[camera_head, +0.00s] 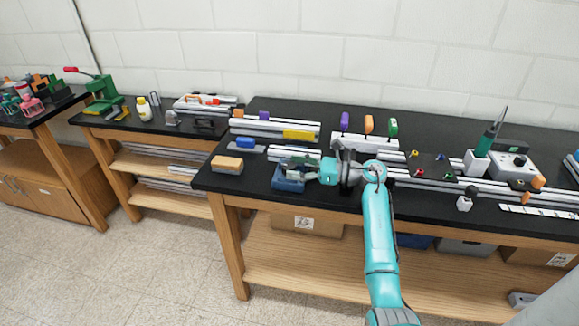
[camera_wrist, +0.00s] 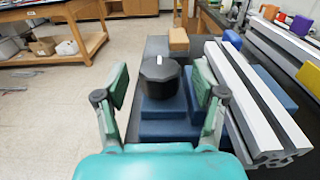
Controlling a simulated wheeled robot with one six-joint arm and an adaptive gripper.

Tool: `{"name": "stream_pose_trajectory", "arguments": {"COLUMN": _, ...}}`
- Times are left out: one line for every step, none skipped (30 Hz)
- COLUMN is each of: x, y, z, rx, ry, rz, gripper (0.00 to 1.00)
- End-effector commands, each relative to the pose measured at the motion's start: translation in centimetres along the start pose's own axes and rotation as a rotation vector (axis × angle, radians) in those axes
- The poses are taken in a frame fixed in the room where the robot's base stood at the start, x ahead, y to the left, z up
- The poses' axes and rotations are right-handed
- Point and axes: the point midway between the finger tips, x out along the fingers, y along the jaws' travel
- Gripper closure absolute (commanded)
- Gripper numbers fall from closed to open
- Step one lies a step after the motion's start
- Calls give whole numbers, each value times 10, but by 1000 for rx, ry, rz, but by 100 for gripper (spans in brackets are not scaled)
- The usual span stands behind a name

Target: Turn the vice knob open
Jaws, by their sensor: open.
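The blue vice (camera_head: 287,183) sits near the front edge of the black bench, left of my arm. Its blue body (camera_wrist: 165,128) also shows in the wrist view. The black vice knob (camera_wrist: 160,76) has a white mark on top and lies ahead, between the two fingers. My gripper (camera_wrist: 159,87) is open, with one finger on each side of the knob and visible gaps on both sides. In the head view my gripper (camera_head: 308,170) reaches left over the vice and hides part of it; the knob cannot be made out clearly there.
Grey extrusion rails (camera_wrist: 262,100) run close along the right finger. An orange-topped block (camera_head: 227,164) stands beyond the vice, left of it in the head view. A small blue block (camera_head: 245,142) lies behind. The floor is open beyond the bench's front edge.

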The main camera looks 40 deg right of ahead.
Motion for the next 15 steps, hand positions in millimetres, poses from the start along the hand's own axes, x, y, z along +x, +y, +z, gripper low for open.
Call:
{"name": "stream_pose_trajectory", "arguments": {"x": -11, "y": 0, "z": 0, "rx": 0, "ry": 0, "rz": -3, "gripper": 30}}
{"name": "stream_pose_trajectory", "arguments": {"x": -17, "y": -1, "z": 0, "rx": 0, "ry": 0, "rz": -4, "gripper": 30}}
{"name": "stream_pose_trajectory", "arguments": {"x": -25, "y": -1, "z": -1, "rx": 0, "ry": 1, "rz": -4, "gripper": 30}}
{"name": "stream_pose_trajectory", "arguments": {"x": -31, "y": -1, "z": -1, "rx": 0, "ry": 1, "rz": -4, "gripper": 30}}
{"name": "stream_pose_trajectory", "arguments": {"x": -38, "y": -1, "z": -1, "rx": 0, "ry": 1, "rz": -5, "gripper": 30}}
{"name": "stream_pose_trajectory", "arguments": {"x": -46, "y": -1, "z": -1, "rx": 1, "ry": 1, "rz": -4, "gripper": 30}}
{"name": "stream_pose_trajectory", "arguments": {"x": -52, "y": -1, "z": -1, "rx": 1, "ry": 1, "rz": -3, "gripper": 30}}
{"name": "stream_pose_trajectory", "arguments": {"x": -57, "y": -1, "z": 0, "rx": 1, "ry": 0, "rz": -4, "gripper": 30}}
{"name": "stream_pose_trajectory", "arguments": {"x": -64, "y": -1, "z": -1, "rx": 1, "ry": 1, "rz": -3, "gripper": 30}}
{"name": "stream_pose_trajectory", "arguments": {"x": -69, "y": 0, "z": -1, "rx": 1, "ry": 1, "rz": -2, "gripper": 30}}
{"name": "stream_pose_trajectory", "arguments": {"x": -74, "y": 0, "z": -1, "rx": 1, "ry": 1, "rz": -3, "gripper": 30}}
{"name": "stream_pose_trajectory", "arguments": {"x": -79, "y": -1, "z": -1, "rx": 1, "ry": 1, "rz": -3, "gripper": 30}}
{"name": "stream_pose_trajectory", "arguments": {"x": -83, "y": 0, "z": -1, "rx": 1, "ry": 2, "rz": -2, "gripper": 30}}
{"name": "stream_pose_trajectory", "arguments": {"x": -86, "y": 0, "z": -1, "rx": 1, "ry": 2, "rz": -1, "gripper": 30}}
{"name": "stream_pose_trajectory", "arguments": {"x": -90, "y": 0, "z": -1, "rx": 1, "ry": 1, "rz": -2, "gripper": 30}}
